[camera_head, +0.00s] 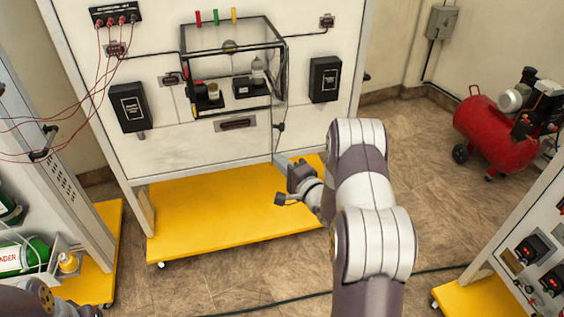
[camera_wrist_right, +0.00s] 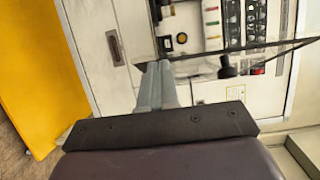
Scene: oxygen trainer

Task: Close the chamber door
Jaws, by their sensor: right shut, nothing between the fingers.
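The chamber (camera_head: 212,45) is a dark-framed clear box on the white panel of the central stand, with small dark devices and a bottle inside. Its clear door (camera_head: 279,104) stands open at the chamber's right side, swung out from the panel and seen nearly edge-on. The door's thin dark edge and black knob (camera_wrist_right: 228,68) show in the right wrist view. My right gripper (camera_head: 279,160) is shut and empty, just below the door. In the right wrist view, its fingertips (camera_wrist_right: 155,66) overlap the door's edge; I cannot tell whether they touch. My left gripper is out of view.
Black boxes (camera_head: 129,107) (camera_head: 325,79) flank the chamber. The stand has a yellow base (camera_head: 215,215). A red compressor (camera_head: 490,128) is at the right. Other stands with yellow bases are at both lower sides. Red cables (camera_head: 95,70) hang at the left.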

